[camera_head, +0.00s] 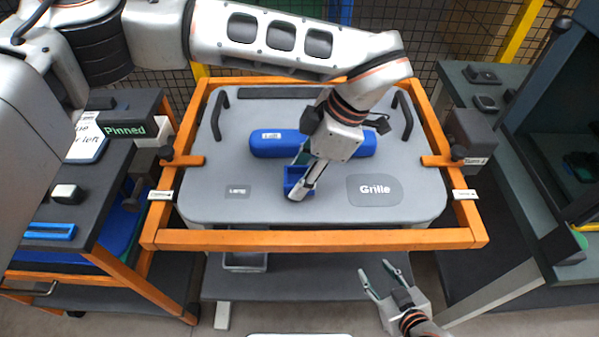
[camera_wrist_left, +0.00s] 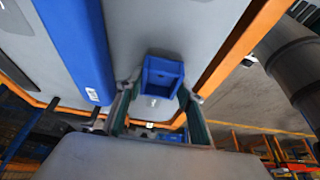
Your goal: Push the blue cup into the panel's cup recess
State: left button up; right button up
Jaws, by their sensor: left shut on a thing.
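The blue cup (camera_head: 292,177) is a small open box shape over the middle of the grey panel (camera_head: 410,205). My left gripper (camera_head: 303,186) reaches down over the panel and is shut on the cup. In the left wrist view, the cup (camera_wrist_left: 163,76) sits between the fingertips, its hollow side visible. I cannot tell whether the cup touches the panel or is set in it. The cup recess is not visible; cup and gripper may cover it. My right gripper (camera_head: 384,280) is open and empty, in front of the frame at the lower right.
An orange frame (camera_head: 310,238) surrounds the panel. A long blue bar (camera_head: 278,144) lies across it behind the cup, partly hidden by my left gripper. Dark benches stand at both sides.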

dwell(0.5)
pick_arm(q)
jog(key=shift+f, duration=0.4)
dwell(0.5)
jog(key=shift+f+b, duration=0.5)
dwell(0.5)
